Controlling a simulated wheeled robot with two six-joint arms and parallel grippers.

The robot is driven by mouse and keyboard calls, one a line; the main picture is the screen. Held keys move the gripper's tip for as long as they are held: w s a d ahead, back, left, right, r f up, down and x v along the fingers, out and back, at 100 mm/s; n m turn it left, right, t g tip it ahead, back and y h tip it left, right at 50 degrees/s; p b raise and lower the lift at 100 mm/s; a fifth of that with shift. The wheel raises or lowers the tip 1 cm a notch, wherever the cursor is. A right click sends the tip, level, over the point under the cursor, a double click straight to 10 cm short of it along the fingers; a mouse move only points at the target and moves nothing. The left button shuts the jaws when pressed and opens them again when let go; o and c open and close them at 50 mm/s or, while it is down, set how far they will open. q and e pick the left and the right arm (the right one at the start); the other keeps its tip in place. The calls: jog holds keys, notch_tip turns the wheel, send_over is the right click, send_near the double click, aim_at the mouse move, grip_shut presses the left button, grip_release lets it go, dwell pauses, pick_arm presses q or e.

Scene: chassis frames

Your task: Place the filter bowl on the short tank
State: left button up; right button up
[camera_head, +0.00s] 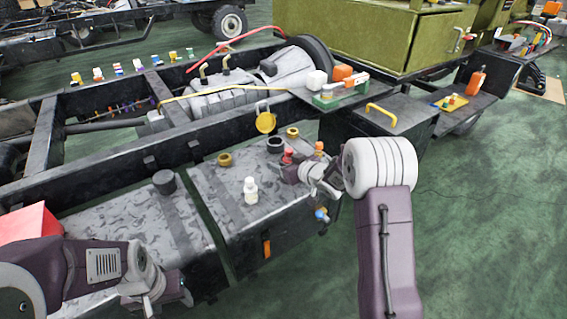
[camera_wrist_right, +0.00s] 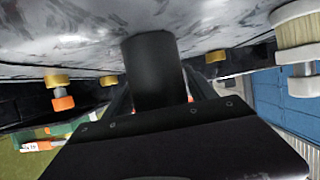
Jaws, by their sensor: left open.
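Two grey mottled tanks lie side by side on the near side of the frame. The right one (camera_head: 225,205) looks the shorter. A small white bottle-like piece (camera_head: 251,190) stands upright on it; whether this is the filter bowl I cannot tell. My right gripper (camera_head: 288,170) is low over this tank's right end, beside a small red piece (camera_head: 287,156); its jaws are hidden. In the right wrist view, a black cylinder (camera_wrist_right: 152,70) is in front of my gripper; I cannot tell if it is held.
A black neck (camera_head: 164,181) rises from the left tank. Brass fittings (camera_head: 225,159) and a black ring (camera_head: 275,144) are on the right tank. A black box with a yellow handle (camera_head: 381,114) stands behind my right arm. Green floor lies open at right.

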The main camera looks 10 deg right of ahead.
jog(key=shift+r, duration=0.15)
jog(key=shift+s+d+r+p, duration=0.1)
jog(key=shift+s+r+p, duration=0.15)
jog(key=shift+p, duration=0.05)
jog(key=p+v, duration=0.4)
jog(key=v, duration=0.7)
jog(key=s+d+f+m+g+h, duration=0.1)
jog(key=s+f+m+g+h, duration=0.15)
jog(key=s, duration=0.25)
jog(key=s+f+m+g+h, duration=0.1)
jog(key=s+f+g+h, duration=0.25)
jog(key=s, duration=0.25)
jog(key=s+a+f+g+y, duration=0.1)
jog(key=s+a+g, duration=0.15)
jog(key=s, duration=0.35)
jog(key=s+a+f+g+y, duration=0.1)
jog(key=s+a+g, duration=0.15)
jog(key=s, duration=0.45)
notch_tip(320, 180, up, 28)
jog(key=p, duration=2.7)
jog(key=shift+w+d+m+p, duration=0.15)
jog(key=shift+d+m+p, duration=0.15)
jog(key=shift+m+p, duration=0.05)
jog(key=shift+f, duration=0.15)
